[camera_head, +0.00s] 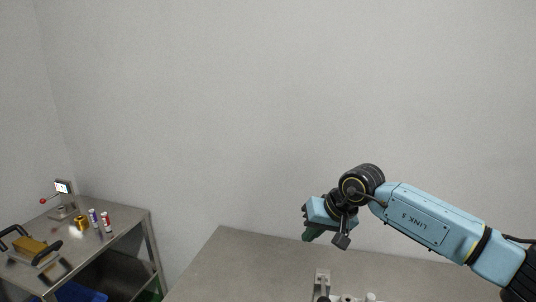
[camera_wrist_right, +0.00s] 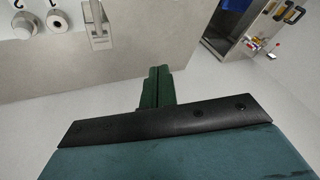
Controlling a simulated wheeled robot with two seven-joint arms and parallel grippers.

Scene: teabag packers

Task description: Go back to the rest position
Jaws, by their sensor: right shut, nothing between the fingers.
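My right arm comes in from the right in the head view and reaches over the grey table (camera_head: 240,262). My right gripper (camera_head: 310,236) hangs at its end, with green fingers, above the table and apart from it. In the right wrist view the green fingers (camera_wrist_right: 158,88) are together, with nothing between them. My left gripper does not show in either view.
A metal fixture (camera_head: 321,283) stands at the table's front edge; it also shows in the wrist view (camera_wrist_right: 97,25), beside round knobs (camera_wrist_right: 57,20). A metal bench (camera_head: 130,222) with small bottles (camera_head: 106,222) and a tan block (camera_head: 31,246) stands at left. The table's left part is bare.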

